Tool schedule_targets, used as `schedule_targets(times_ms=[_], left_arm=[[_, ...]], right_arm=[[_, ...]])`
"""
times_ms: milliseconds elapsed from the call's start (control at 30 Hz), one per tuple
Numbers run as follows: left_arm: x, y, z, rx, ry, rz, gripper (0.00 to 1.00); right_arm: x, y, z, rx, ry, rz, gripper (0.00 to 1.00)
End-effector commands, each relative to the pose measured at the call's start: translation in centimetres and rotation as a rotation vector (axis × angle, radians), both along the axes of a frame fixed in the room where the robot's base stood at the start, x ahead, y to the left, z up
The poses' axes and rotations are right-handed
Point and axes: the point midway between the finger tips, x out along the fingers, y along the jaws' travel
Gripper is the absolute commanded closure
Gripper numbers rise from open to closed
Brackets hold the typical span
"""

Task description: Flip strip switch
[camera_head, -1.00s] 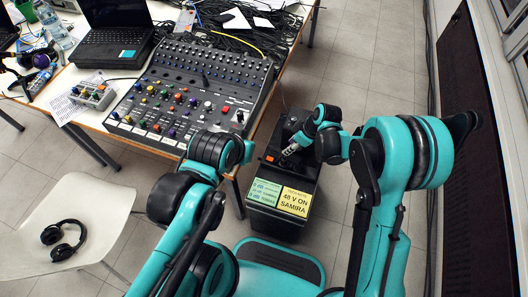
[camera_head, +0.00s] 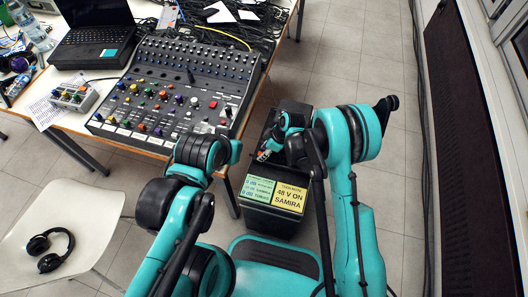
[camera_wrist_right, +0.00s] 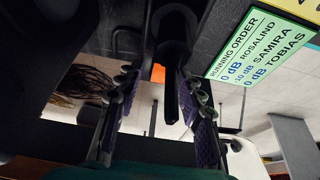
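I cannot make out a strip switch for certain in either view. A black box (camera_head: 262,217) stands beside the table, with a green label (camera_head: 258,190) and a yellow label (camera_head: 290,197) reading "48 V ON SAMIRA". My right gripper (camera_head: 264,155) is over the box's top at its left side and partly hides it. In the right wrist view, my right gripper's (camera_wrist_right: 158,85) purple-padded fingers are apart, with a dark bar between them. A small orange patch (camera_wrist_right: 158,73) shows beyond them. The green label (camera_wrist_right: 262,48) lists a running order. My left gripper is not visible; only the left arm shows.
A mixing console (camera_head: 175,92) lies on the table, with its front right corner close to my left arm. A white chair (camera_head: 75,205) with headphones (camera_head: 50,248) is at left. Open floor lies to the right.

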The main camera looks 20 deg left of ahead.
Motion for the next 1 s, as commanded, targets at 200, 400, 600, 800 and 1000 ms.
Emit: schedule_targets(times_ms=[200, 400, 600, 800, 1000], left_arm=[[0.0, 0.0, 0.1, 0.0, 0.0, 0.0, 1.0], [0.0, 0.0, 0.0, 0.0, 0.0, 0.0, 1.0], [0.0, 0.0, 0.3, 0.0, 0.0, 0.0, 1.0], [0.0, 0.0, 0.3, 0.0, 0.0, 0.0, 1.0], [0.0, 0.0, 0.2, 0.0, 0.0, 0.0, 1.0]], right_arm=[[0.0, 0.0, 0.1, 0.0, 0.0, 0.0, 0.83], [0.0, 0.0, 0.1, 0.0, 0.0, 0.0, 1.0], [-0.1, 0.6, 0.2, -0.099, 0.004, 0.006, 1.0], [0.0, 1.1, 0.2, -0.285, 0.009, 0.005, 1.0], [0.0, 1.1, 0.3, -0.329, 0.011, 0.0, 1.0]])
